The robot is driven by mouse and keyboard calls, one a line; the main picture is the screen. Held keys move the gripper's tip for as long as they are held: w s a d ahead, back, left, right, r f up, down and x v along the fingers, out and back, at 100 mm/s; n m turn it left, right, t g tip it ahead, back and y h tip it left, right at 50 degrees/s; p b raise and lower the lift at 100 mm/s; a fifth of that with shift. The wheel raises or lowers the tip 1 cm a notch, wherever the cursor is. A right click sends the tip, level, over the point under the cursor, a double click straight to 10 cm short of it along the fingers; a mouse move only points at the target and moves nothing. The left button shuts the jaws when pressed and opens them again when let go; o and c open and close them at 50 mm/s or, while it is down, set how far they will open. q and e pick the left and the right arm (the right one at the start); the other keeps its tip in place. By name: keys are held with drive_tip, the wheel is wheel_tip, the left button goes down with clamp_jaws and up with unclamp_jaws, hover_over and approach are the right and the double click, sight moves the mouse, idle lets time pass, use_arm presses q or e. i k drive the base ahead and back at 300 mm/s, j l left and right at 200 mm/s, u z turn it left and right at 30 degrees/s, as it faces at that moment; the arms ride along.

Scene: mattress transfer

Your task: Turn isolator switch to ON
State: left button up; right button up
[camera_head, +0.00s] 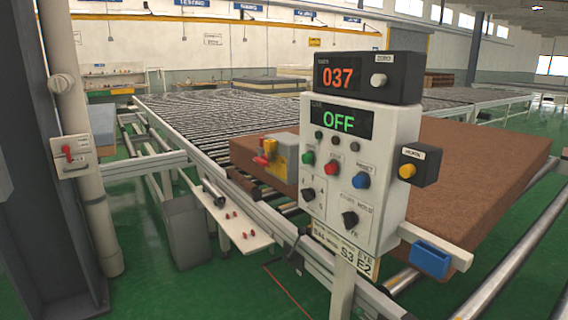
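Two red-handled switches show, and I cannot tell from labels which is the isolator switch. One is a grey box with a yellow face and red handle (267,155), beside the brown mattress block, left of the control panel. The other is a small white box with a red lever (70,155) on the pipe at the far left. The white control panel (388,160) shows OFF in green on its display (340,119). Its buttons are green, red and blue, with black knobs below. Neither of my grippers is in view.
A black box showing 037 (336,77) tops the panel. A brown mattress block (470,150) lies behind it on the roller conveyor (220,115). A dark column (30,200) stands at left. A grey bin (188,232) and white shelf (235,226) are between.

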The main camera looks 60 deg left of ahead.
sight(264, 161)
drive_tip(key=u, duration=1.9)
